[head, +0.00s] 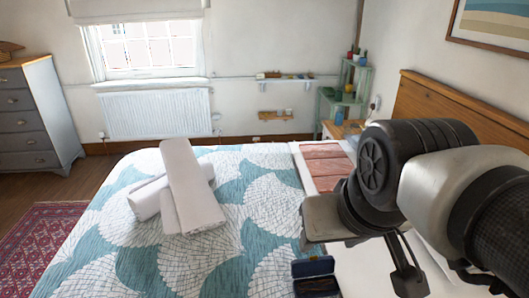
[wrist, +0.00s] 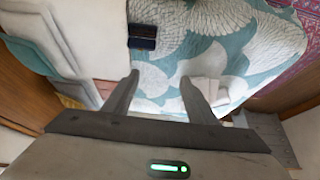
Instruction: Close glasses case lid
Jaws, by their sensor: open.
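The glasses case (head: 314,268) is a small dark blue box on the bed, at the bottom edge of the head view. Its lid stands raised at the far side, and a dark brownish inside shows below it. It also shows in the wrist view (wrist: 142,37) near the top, left of centre, as a dark rectangle with a lighter line across it. My gripper (wrist: 159,79) is open, with two separated fingers and nothing between them. It is apart from the case, which appears beyond the fingertips. In the head view my arm is on the right, above the bed; the fingertips are unclear there.
The bed (head: 260,262) has a teal and white patterned cover. Rolled white towels (head: 188,190) lie on its left part. A reddish-brown panelled item (head: 325,165) lies near the wooden headboard (head: 450,105). Pillows (wrist: 45,40) show at left in the wrist view. The cover around the case looks clear.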

